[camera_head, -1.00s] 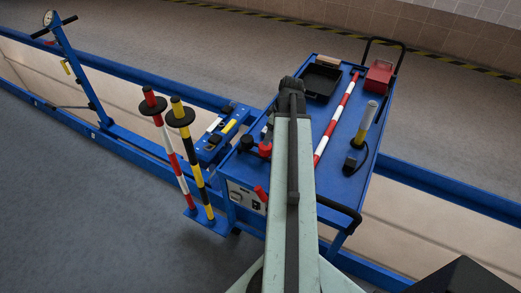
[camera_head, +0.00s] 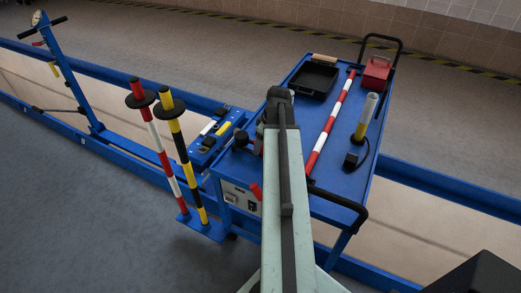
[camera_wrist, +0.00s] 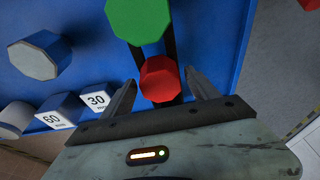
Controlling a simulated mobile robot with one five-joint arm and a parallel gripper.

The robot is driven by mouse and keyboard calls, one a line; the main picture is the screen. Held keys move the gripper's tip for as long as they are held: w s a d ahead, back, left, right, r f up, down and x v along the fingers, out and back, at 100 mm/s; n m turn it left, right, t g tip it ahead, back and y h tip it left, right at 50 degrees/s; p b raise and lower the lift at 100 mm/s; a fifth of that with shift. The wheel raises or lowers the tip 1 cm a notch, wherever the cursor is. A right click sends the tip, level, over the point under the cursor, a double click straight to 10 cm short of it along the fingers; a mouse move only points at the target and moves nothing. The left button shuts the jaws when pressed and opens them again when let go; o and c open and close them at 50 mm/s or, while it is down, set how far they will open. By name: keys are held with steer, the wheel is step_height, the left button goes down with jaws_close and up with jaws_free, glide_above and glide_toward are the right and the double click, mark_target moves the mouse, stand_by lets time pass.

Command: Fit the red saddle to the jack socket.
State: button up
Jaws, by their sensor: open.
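The red saddle (camera_wrist: 160,78), an eight-sided block, sits on a dark strip over the blue trolley top in the wrist view. My gripper (camera_wrist: 159,76) is open, with one dark finger on each side of the saddle. I cannot tell whether the fingers touch it. A similar green block (camera_wrist: 138,18) stands just beyond. In the head view my arm covers the gripper and the saddle. A blue unit (camera_head: 213,135) with yellow and pale parts sits on the rail left of the trolley; I cannot make out the jack socket.
The blue trolley (camera_head: 345,183) carries a black tray (camera_head: 314,78), a red box (camera_head: 375,72), a red-white bar (camera_head: 330,122) and a lamp (camera_head: 365,117). Striped poles (camera_head: 160,145) stand left. In the wrist view, a grey block (camera_wrist: 35,58) and numbered blocks (camera_wrist: 97,100) lie left.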

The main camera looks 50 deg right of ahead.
steer(key=c, duration=1.3)
steer(key=p+v, duration=0.2)
steer(key=w+p+v, duration=0.1)
steer(key=p+v, duration=0.2)
steer(key=shift+a+r, duration=0.15)
steer(key=shift+r, duration=0.05)
steer(key=shift+f, duration=0.15)
